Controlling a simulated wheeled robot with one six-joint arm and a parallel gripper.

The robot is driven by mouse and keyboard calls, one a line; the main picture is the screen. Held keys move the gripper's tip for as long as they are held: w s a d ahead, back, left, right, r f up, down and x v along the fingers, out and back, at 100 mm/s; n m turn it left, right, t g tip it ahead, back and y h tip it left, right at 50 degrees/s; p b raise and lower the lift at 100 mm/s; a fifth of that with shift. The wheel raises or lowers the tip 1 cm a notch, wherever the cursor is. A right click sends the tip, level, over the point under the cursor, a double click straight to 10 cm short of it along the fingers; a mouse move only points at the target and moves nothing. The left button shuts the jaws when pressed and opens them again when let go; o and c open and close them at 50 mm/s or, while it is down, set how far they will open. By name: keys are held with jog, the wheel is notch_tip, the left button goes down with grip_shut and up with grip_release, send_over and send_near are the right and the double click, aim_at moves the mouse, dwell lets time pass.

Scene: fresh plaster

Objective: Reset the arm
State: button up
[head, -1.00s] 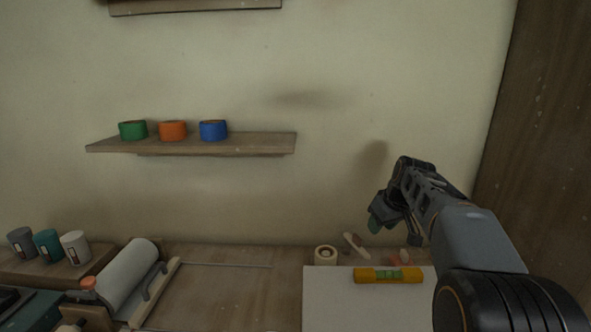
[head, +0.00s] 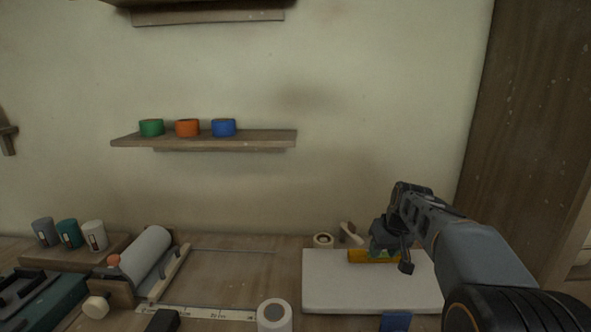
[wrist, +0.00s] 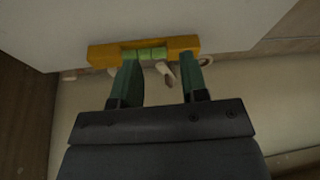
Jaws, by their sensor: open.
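My gripper (head: 392,250) is at the right in the head view, over the far part of a white board on the bench. In the wrist view my gripper (wrist: 162,78) shows two green fingers spread apart with nothing between them. A yellow spirit level (head: 368,257) with a green vial lies on the white board, partly hidden behind my gripper. The level also shows in the wrist view (wrist: 105,54), beyond the fingertips; I cannot tell how far apart they are.
The white board (head: 335,290) lies on the bench. A tape roll (head: 323,240) is behind it and a white roll (head: 274,316) in front. A shelf (head: 215,140) holds green, orange and blue rolls. A paper roll holder (head: 147,252) and several cups stand left.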

jog(key=s+a+f+p, duration=0.1)
jog(key=s+a+p, duration=0.1)
jog(key=s, duration=0.9)
jog(key=s+a+m+h+p, duration=0.1)
jog(key=s+a+p, duration=0.2)
jog(key=s, duration=0.8)
jog(key=shift+s+a+f, duration=0.35)
jog(key=shift+s+a, duration=0.05)
jog(key=shift+a, duration=0.25)
